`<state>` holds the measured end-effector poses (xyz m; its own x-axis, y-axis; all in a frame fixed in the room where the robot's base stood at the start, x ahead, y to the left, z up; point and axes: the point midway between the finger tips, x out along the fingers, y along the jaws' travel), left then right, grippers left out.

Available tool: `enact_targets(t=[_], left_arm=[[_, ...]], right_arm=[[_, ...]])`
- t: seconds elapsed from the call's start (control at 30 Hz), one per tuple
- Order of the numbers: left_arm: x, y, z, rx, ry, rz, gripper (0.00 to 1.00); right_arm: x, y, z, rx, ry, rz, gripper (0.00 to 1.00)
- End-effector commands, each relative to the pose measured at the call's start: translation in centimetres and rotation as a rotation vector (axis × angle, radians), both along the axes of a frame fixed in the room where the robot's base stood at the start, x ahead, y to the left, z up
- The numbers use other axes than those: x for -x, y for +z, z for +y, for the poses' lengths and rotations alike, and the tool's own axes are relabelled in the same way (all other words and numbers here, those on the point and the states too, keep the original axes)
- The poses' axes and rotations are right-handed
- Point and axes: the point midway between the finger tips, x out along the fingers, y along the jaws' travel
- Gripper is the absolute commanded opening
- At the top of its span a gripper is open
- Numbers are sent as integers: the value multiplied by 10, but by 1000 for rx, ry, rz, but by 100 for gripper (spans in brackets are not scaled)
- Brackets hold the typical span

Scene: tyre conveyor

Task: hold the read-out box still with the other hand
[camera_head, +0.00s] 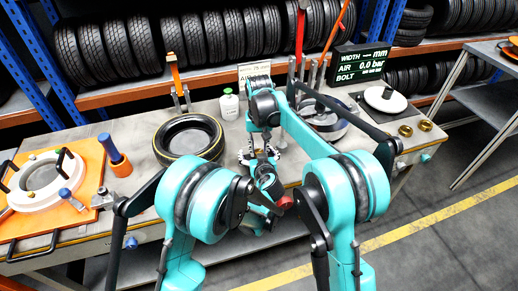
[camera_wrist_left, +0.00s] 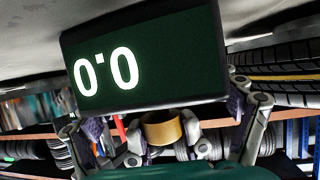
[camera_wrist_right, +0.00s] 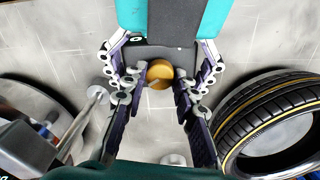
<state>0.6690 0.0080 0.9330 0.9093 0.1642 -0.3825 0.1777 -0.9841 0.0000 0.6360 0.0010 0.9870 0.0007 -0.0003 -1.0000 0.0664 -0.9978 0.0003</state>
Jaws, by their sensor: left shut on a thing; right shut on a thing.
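The read-out box (camera_wrist_left: 145,60) shows close up in the left wrist view, dark with a large white 0.0, tilted. My left gripper (camera_wrist_left: 160,120) is shut on it, with a finger at each side. In the head view my left gripper (camera_head: 262,152) is above the bench, partly covered by my arms. A round brass piece (camera_wrist_right: 160,73) sits between the fingers of my right gripper (camera_wrist_right: 160,85), which looks shut on it. The brass piece also shows below the box in the left wrist view (camera_wrist_left: 162,128). The box's outline is mostly hidden in the head view.
A tyre (camera_head: 188,138) lies on the bench (camera_head: 215,105) at the left, beside a white bottle (camera_head: 229,104). An orange board (camera_head: 90,165) with a white ring is at the far left. A display (camera_head: 360,63) stands at the back right. Brass caps (camera_head: 405,131) stand at the right end.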

Motion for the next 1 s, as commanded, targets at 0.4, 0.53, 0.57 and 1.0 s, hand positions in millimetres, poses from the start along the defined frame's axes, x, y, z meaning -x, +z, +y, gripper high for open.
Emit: enact_targets(t=[0.4,0.53,0.57,1.0], left_arm=[[0,0,0,0,-1,0,63],[0,0,0,0,-1,0,63],[0,0,0,0,-1,0,63],[0,0,0,0,0,0,63]], right_arm=[[1,0,1,-1,-4,2,30],[1,0,1,-1,-4,1,50],[0,0,0,-1,-4,1,50],[0,27,0,0,-4,0,50]])
